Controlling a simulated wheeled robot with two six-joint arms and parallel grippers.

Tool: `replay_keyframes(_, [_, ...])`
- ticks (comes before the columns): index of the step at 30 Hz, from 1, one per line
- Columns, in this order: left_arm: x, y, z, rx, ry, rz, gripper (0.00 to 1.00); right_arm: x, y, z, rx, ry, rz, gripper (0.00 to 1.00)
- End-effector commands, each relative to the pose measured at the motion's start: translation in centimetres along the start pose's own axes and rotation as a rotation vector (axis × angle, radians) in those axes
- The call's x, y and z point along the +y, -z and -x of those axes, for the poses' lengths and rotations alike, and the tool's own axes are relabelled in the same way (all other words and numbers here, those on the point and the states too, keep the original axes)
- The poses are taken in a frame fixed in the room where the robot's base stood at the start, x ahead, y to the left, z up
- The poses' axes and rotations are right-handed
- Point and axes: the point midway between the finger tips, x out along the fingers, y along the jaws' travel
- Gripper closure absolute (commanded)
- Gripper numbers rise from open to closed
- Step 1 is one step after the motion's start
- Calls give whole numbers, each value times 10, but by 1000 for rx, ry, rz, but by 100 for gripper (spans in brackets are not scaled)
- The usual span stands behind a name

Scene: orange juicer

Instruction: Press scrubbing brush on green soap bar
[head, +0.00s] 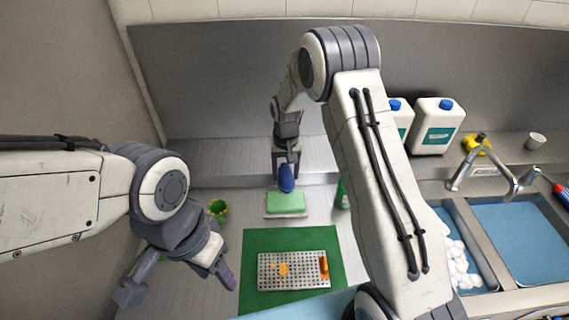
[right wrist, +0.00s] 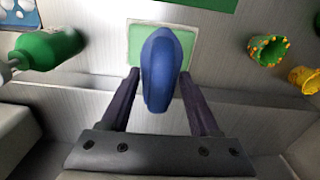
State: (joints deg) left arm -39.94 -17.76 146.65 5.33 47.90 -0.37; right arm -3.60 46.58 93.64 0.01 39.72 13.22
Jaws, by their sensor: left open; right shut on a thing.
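The green soap bar (head: 286,203) lies on a pale dish (head: 286,215) at the back middle of the steel counter. It also shows in the right wrist view (right wrist: 190,47), partly hidden. My right gripper (right wrist: 163,88) is shut on the blue scrubbing brush (right wrist: 158,70). In the head view the brush (head: 286,178) hangs upright at the soap's back edge. I cannot tell whether it touches the soap. Its bristles are hidden. My left gripper (head: 178,285) is open and empty at the front left, apart from the soap.
A green mat (head: 258,240) with a perforated tray (head: 285,284) lies in front of the soap. A green cup (head: 218,208) stands left of the soap and a green bottle (head: 342,194) right of it. Sinks (head: 525,230) are at the right.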

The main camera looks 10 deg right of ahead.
Motion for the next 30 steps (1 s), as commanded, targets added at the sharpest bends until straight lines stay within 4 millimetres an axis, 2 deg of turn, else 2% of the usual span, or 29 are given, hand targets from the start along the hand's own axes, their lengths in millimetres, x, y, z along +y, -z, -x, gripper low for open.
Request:
replay_keyframes(8, [-1, -1, -14, -1, 0, 2, 50, -2, 0, -19, 0, 0, 4, 82])
replay_keyframes(18, [-3, -2, -39, -1, 0, 6, 50, -2, 0, -54, -1, 0, 4, 82])
replay_keyframes(30, [-3, -2, -43, 0, 0, 8, 50, -2, 0, -60, 0, 0, 3, 82])
